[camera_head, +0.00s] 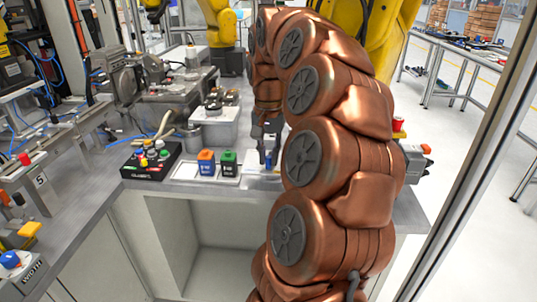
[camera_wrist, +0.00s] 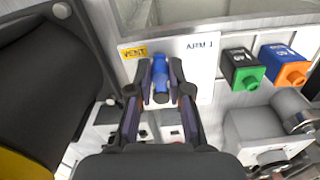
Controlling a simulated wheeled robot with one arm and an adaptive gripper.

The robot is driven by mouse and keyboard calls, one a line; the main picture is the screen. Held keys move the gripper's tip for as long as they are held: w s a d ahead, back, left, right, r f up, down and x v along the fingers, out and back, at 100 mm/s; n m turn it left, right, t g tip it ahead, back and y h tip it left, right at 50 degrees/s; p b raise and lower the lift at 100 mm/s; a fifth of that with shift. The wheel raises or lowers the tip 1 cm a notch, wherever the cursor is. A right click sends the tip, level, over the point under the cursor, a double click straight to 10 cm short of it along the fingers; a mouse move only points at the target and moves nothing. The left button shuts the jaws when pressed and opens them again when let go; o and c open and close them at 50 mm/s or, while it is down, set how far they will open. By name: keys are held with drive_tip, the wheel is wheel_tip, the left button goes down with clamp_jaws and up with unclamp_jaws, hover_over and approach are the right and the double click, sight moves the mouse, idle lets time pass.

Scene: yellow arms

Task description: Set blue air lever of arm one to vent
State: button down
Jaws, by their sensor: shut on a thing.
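The blue air lever (camera_wrist: 160,72) sits on a white plate (camera_wrist: 200,70) marked ARM 1, between the fingers of my gripper (camera_wrist: 160,92) in the wrist view. The fingers are shut on the lever from both sides. A yellow VENT label (camera_wrist: 134,53) is on the plate to the left of the lever. The lever's lower part is partly hidden by the fingers. In the head view my gripper (camera_head: 268,158) points down at the bench, and only a bit of blue shows near its tips.
A green block (camera_wrist: 240,68) and an orange-and-blue block (camera_wrist: 284,62) stand right of the plate in the wrist view. In the head view a black button box (camera_head: 152,160) stands left of them. Large yellow robot arms (camera_head: 222,22) stand behind the bench.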

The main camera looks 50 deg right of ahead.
sight(269, 156)
drive_tip(key=c, duration=1.1)
unclamp_jaws()
drive_tip(key=shift+r, duration=0.1)
drive_tip(key=shift+d+r, duration=0.1)
drive_tip(key=shift+r, duration=3.6)
